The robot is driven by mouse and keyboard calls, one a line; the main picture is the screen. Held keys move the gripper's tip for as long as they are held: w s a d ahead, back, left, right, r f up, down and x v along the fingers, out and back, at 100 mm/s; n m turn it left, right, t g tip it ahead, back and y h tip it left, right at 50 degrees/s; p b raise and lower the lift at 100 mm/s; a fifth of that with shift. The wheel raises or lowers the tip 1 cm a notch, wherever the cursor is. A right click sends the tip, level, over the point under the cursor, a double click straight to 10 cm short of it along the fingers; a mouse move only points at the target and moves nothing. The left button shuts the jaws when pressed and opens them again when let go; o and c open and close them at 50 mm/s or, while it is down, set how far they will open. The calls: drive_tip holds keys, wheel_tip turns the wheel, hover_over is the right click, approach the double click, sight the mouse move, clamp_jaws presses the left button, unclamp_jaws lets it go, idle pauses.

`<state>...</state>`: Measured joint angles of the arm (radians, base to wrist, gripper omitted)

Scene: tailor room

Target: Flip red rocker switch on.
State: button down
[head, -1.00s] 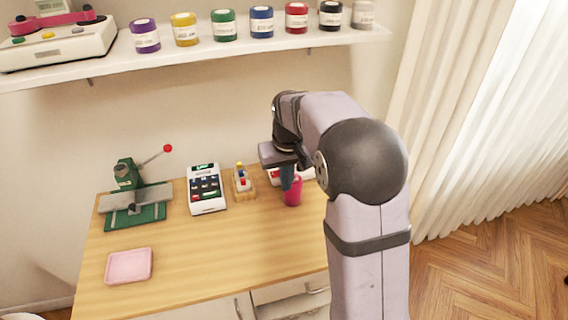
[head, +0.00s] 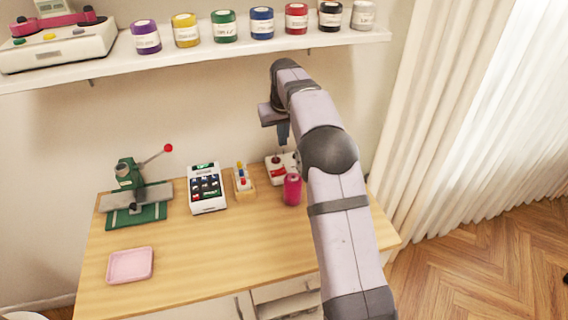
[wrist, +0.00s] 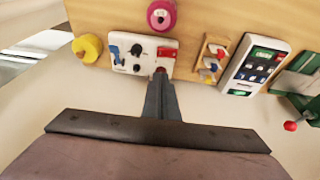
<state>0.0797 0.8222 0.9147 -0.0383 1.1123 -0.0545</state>
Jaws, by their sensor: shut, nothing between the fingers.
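A white control box (head: 288,164) stands at the back right of the table, partly hidden behind the pink spool and my arm. In the wrist view the white box (wrist: 128,63) shows a red rocker switch (wrist: 166,52), black knobs and a blue part. Another small red part (wrist: 160,70) shows at the box edge by my fingertips. I cannot tell which way the rocker is tipped. My gripper (head: 283,140) is shut and empty, pointing down above the back of the box. In the wrist view its fingertips (wrist: 160,78) overlap the box edge nearest my gripper; contact cannot be told.
A pink spool (head: 292,189) stands just in front of the box. A yellow spool (wrist: 87,47) is beside it. A wooden rack (head: 243,183), a card terminal (head: 206,189) and a green press (head: 135,190) stand further left. A shelf (head: 190,55) hangs above.

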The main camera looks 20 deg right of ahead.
drive_tip(key=shift+f, duration=0.15)
drive_tip(key=p, duration=0.4)
hover_over(285, 169)
drive_tip(key=f, duration=0.7)
drive_tip(key=s+a+f, duration=0.1)
drive_tip(key=f, duration=0.3)
drive_tip(key=shift+f, duration=0.15)
drive_tip(key=shift+w+d+f+p, duration=0.1)
drive_tip(key=shift+d+f+p, duration=0.1)
drive_tip(key=shift+f+p, duration=0.55)
drive_tip(key=shift+f, duration=0.25)
drive_tip(key=shift+d+f+b, duration=0.2)
drive_tip(key=shift+f+b, duration=0.25)
drive_tip(key=shift+b, duration=0.65)
drive_tip(key=shift+r, duration=0.15)
drive_tip(key=shift+a, duration=0.2)
drive_tip(key=shift+a+r+p, duration=0.25)
drive_tip(key=shift+a+p, duration=0.05)
drive_tip(key=shift+a, duration=0.25)
